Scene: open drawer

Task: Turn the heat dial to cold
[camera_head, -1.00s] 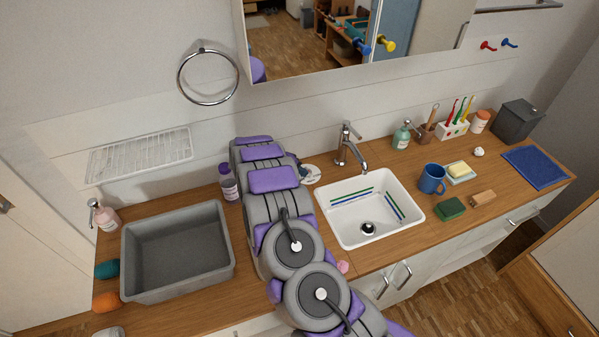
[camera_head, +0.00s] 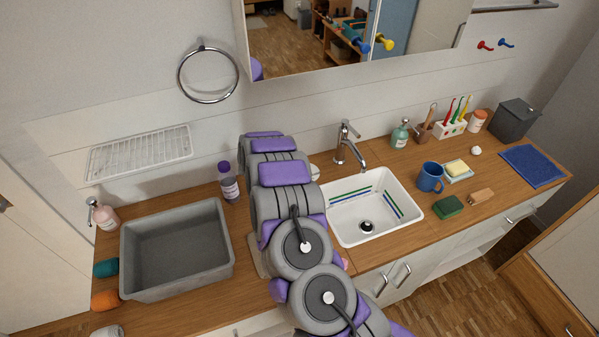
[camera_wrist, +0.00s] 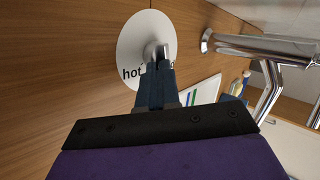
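The heat dial (camera_wrist: 133,42) is a white disc with a silver knob (camera_wrist: 157,50) at its middle, seen in the wrist view. The word "hot" is readable on its left side. Part of a letter shows at the right, and the rest of that marking is hidden by my fingers. My gripper (camera_wrist: 158,66) has its dark blue fingers close together, with the tips at the knob, which appears to be between them. In the head view only the edge of the disc (camera_head: 315,172) shows beside my arm, and my gripper is hidden behind the arm.
The tap (camera_head: 347,150) and white sink (camera_head: 339,224) are just right of the dial. A purple-capped bottle (camera_head: 229,186) stands left of my arm, and a grey basin (camera_head: 135,258) is farther left. A blue mug (camera_head: 430,178) stands right of the sink.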

